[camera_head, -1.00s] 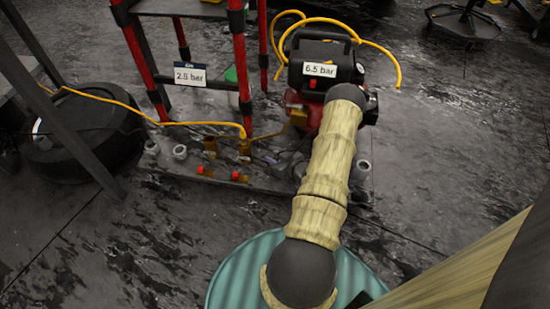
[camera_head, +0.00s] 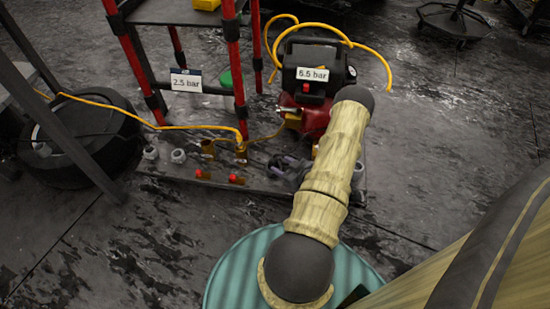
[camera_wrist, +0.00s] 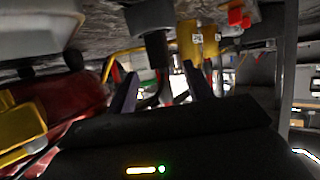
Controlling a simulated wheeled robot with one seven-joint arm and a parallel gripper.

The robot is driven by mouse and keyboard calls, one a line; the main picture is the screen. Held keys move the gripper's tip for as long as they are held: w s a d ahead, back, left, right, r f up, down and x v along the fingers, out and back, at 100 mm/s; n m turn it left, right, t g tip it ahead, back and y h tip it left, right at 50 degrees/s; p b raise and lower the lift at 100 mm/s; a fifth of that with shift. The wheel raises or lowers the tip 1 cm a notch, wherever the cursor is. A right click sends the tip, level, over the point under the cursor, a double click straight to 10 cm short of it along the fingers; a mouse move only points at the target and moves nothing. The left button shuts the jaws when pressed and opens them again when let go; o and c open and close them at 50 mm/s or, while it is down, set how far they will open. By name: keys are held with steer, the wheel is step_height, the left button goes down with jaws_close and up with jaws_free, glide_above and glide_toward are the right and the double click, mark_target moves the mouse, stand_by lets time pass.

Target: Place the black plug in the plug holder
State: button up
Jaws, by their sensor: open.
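My gripper (camera_head: 285,165) is low over the dark base plate (camera_head: 260,188), mostly hidden behind my arm in the head view. In the wrist view, which is upside down, its two dark fingers (camera_wrist: 163,90) stand apart with nothing clearly held between them. A dark cylindrical piece with a narrower end (camera_wrist: 152,30), possibly the black plug, is just beyond the fingertips, nearer the left finger. I see no clear contact. I cannot tell which part is the plug holder.
The red and black compressor (camera_head: 312,75), labelled 6.5 bar, stands behind the gripper. A red-post rack (camera_head: 236,70) with a 2.5 bar sign (camera_head: 186,80) is to the left. A tyre (camera_head: 80,140) lies further left.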

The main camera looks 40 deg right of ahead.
steer(key=p+v, duration=0.1)
steer(key=v, duration=0.3)
steer(key=shift+s, duration=0.25)
stand_by(0.4)
steer(key=w+a+r+n+g+h, duration=0.1)
steer(key=w+a+r+g, duration=0.3)
steer(key=r, duration=0.4)
steer(key=w+a+r+g+h, duration=0.1)
steer(key=w+a+r+g, duration=0.15)
steer(key=w+r, duration=0.55)
steer(key=s+a+r+g, duration=0.1)
steer(key=s+a+r, duration=0.3)
steer(key=a, duration=0.3)
steer(key=s+a+r+m+g, duration=0.1)
steer(key=s+a+r+g, duration=0.1)
steer(key=s+a+r, duration=0.3)
steer(key=s+a+r+g+y, duration=0.1)
steer(key=s+a+r, duration=0.4)
steer(key=a, duration=0.5)
step_height(320, 180, up, 2)
steer(key=shift+s+a+r+m, duration=0.1)
steer(key=shift+s+a+m, duration=0.05)
steer(key=shift+m, duration=0.15)
